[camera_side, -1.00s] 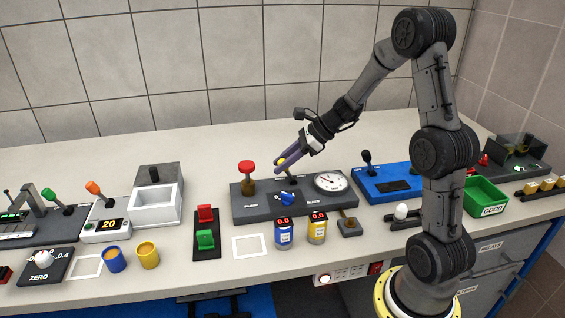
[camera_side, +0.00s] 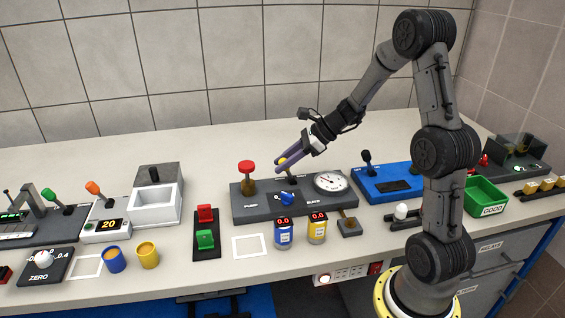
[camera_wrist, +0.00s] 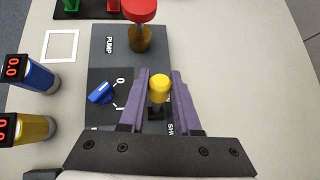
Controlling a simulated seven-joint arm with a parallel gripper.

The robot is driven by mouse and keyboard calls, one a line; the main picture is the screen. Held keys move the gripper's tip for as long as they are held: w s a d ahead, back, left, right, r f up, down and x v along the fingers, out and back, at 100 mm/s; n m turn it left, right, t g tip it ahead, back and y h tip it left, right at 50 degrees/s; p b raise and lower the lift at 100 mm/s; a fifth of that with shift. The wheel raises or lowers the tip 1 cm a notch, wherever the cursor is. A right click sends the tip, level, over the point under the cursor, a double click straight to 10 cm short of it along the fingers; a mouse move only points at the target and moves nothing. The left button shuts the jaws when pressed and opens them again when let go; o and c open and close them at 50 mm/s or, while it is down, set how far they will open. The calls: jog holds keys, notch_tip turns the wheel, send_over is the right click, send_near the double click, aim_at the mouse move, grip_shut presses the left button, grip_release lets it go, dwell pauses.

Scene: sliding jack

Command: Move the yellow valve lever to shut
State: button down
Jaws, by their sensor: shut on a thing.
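The yellow valve lever's round knob (camera_side: 282,161) shows between my gripper's fingertips (camera_side: 283,162) in the side view, above the grey pump panel (camera_side: 240,207). In the wrist view the yellow knob (camera_wrist: 160,87) sits between the two purple fingers of my gripper (camera_wrist: 160,85). The gripper is shut on the knob. The lever's stem runs down to a dark slot in the panel; most of it is hidden. Lettering beside the slot, starting "SH", is partly covered by the right finger.
On the same panel stand a red-topped plunger (camera_side: 247,168), a blue rotary knob (camera_side: 287,198) and a round gauge (camera_side: 330,182). Blue (camera_side: 283,234) and yellow (camera_side: 317,229) cans with displays stand in front. A blue panel (camera_side: 397,186) lies to the right.

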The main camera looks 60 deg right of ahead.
jog(key=shift+s+d+r+m+t+y, duration=0.15)
jog(key=shift+s+d+t+y, duration=0.45)
jog(key=shift+t+y, duration=0.35)
jog(key=shift+s+d+r+m+t+y, duration=0.15)
jog(key=shift+s+d+t+y, duration=0.5)
jog(key=shift+t, duration=0.4)
jog(key=shift+w, duration=0.1)
jog(key=c, duration=0.6)
grip_release()
jog(key=shift+a, duration=0.1)
jog(key=shift+s+d+r, duration=0.1)
jog(key=shift+s+d, duration=0.25)
jog(key=v, duration=0.4)
jog(key=shift+s+d+r, duration=0.15)
jog(key=shift+r, duration=0.1)
notch_tip(320, 180, up, 7)
jog(key=shift+f, duration=0.25)
